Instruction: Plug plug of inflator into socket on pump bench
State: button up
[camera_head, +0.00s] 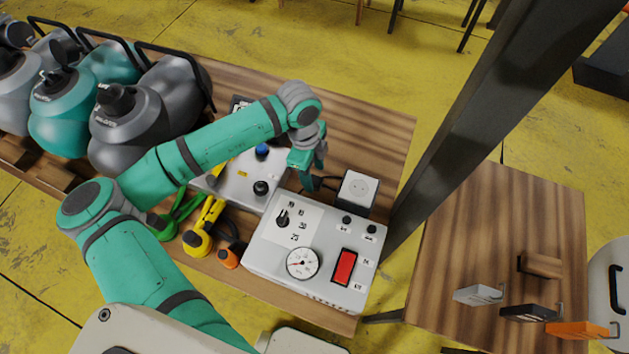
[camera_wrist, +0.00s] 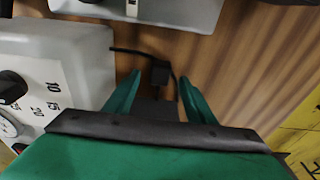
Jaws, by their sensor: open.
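The inflator (camera_head: 270,240) is a light grey box with a gauge, a dial and a red switch, on the wooden pump bench (camera_head: 385,135). Its black plug (camera_wrist: 160,76) lies on the bench beside it, with a thin black cable running toward the inflator (camera_wrist: 85,45). My gripper (camera_head: 307,174) is low over the bench behind the inflator. In the wrist view my gripper (camera_wrist: 159,78) has its green fingers apart, one on each side of the plug, with visible gaps. The socket (camera_head: 358,188) is a white face on a dark box, right of my gripper; I cannot make it out in the wrist view.
A grey panel with knobs (camera_head: 240,180) lies left of my gripper. Green and yellow tools (camera_head: 205,225) lie at the front edge. Large grey and teal canisters (camera_head: 150,110) stand at the left. A dark post (camera_head: 480,110) rises right of the bench.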

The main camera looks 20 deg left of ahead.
aim_at(315, 179)
notch_tip(315, 179, down, 2)
jog(key=shift+d, duration=0.1)
jog(key=shift+d, duration=0.1)
jog(key=c, duration=1.1)
notch_tip(315, 179, up, 10)
jog(key=shift+w+r, duration=0.1)
jog(key=shift+w, duration=0.05)
